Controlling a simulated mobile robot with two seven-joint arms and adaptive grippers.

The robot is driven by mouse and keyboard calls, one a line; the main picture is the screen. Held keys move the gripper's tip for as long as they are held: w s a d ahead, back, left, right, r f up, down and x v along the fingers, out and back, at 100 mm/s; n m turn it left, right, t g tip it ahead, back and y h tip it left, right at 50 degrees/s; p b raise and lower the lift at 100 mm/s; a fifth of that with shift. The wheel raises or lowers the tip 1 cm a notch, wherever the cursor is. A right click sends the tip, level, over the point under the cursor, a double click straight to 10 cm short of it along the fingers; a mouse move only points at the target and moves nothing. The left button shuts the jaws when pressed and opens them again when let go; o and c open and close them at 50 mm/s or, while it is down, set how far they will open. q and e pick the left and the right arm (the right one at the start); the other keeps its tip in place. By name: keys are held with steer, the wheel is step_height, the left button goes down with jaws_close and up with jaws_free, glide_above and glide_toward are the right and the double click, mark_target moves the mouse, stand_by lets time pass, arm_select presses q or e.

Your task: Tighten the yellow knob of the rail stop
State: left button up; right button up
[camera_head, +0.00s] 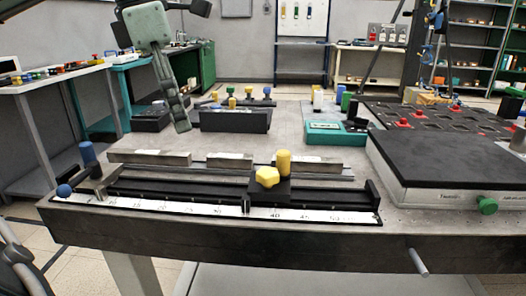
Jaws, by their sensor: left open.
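The yellow knob (267,177) is a lobed knob on the front of the rail stop (270,193), a black block. The stop sits right of the middle of the black rail (180,188), which has a white scale strip (150,205) along its front. A yellow cylinder (283,162) stands upright on or just behind the stop. My right gripper is out of view.
A blue-topped post (88,155) and a blue ball (64,191) stand at the rail's left end. Metal bars (230,162) lie behind the rail. A black-topped box (440,160) with a green knob (487,205) fills the right. A teal device (335,133) stands behind.

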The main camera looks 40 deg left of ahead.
arm_select(q)
steer(key=w+d+f+t, duration=0.1)
steer(key=d+f, duration=0.1)
steer(key=d, duration=0.1)
steer(key=n+t+p, duration=0.1)
glide_toward(267, 172)
steer(key=shift+h, duration=0.4)
steer(key=x, duration=0.5)
steer(key=b+x, duration=0.1)
steer(key=x, duration=0.2)
steer(key=shift+a+f, duration=0.15)
steer(key=shift+a, duration=0.15)
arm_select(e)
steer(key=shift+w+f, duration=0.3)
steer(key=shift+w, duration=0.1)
arm_select(q)
steer(key=shift+c, duration=0.4)
